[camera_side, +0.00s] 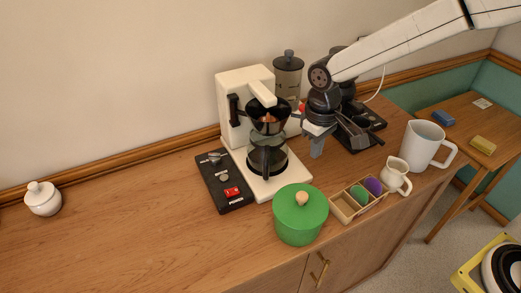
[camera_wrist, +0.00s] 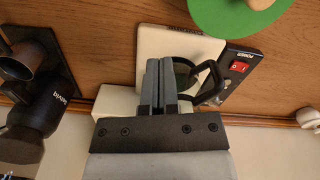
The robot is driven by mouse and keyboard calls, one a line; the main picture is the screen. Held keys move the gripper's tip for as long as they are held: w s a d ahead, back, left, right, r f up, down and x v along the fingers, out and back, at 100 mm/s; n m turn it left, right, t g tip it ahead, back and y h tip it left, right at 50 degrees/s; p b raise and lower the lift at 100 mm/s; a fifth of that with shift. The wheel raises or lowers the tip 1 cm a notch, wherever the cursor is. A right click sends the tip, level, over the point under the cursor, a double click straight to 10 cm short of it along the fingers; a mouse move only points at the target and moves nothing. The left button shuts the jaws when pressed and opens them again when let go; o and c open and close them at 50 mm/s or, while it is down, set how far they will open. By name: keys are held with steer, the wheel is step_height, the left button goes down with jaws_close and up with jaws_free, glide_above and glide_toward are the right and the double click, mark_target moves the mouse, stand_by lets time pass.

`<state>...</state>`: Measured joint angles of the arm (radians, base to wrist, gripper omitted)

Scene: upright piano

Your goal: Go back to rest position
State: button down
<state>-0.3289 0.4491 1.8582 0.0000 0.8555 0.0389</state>
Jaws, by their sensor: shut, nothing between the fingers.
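My gripper (camera_side: 317,147) hangs from my white arm just right of the white coffee maker (camera_side: 246,84), above the wooden counter (camera_side: 120,235). In the wrist view my gripper (camera_wrist: 160,62) has its two grey fingers together with nothing between them. Behind the fingers in that view are the glass carafe and its black handle (camera_wrist: 213,82). In the side view the carafe (camera_side: 267,158) sits on the coffee maker's base.
A black grinder (camera_wrist: 40,100) stands close beside my gripper. A green pot (camera_side: 300,214), a divided wooden box (camera_side: 346,207) with coloured balls, a creamer (camera_side: 396,176) and a white mug (camera_side: 424,144) stand to the front and right. The counter's left is mostly clear.

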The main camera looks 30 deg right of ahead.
steer(key=s+d+f+m+t, duration=0.1)
steer(key=s+d+m+t, duration=0.1)
steer(key=s+d, duration=1.1)
steer(key=shift+d+f+m+t, duration=0.2)
steer(key=shift+d+m+t, duration=0.25)
steer(key=shift+m, duration=0.25)
steer(key=shift+w, duration=0.1)
